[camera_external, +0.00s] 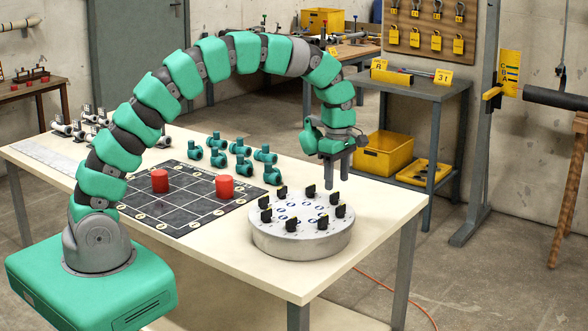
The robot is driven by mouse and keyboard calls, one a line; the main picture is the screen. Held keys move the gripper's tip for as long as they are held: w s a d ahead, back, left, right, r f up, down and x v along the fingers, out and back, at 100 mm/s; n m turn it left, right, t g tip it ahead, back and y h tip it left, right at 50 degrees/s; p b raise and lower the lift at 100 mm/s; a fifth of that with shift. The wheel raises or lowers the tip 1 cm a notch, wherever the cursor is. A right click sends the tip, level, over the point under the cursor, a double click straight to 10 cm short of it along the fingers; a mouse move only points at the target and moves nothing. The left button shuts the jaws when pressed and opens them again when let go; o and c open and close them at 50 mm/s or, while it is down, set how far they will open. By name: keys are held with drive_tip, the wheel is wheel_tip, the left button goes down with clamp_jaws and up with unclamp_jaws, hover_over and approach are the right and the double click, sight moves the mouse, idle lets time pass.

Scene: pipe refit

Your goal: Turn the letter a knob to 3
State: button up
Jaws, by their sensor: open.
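A round grey dial base (303,244) stands near the right end of the white table. Several black knobs (292,224) stand in a ring on its top. Small round marks lie inside the ring; their letters and numbers are too small to read, so I cannot tell which knob is letter a or where it points. My gripper (336,180) hangs pointing down above the back right part of the base. Its fingers are apart and empty, above the knobs and not visibly touching any.
A dark grid board (190,207) with two red cylinders (160,181) lies left of the base. Several teal pipe fittings (241,169) stand behind it. Grey fittings (79,130) are at the far left. The table front (240,262) is clear.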

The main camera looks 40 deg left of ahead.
sight(336, 193)
drive_tip(key=shift+f, duration=2.2)
drive_tip(key=c, duration=1)
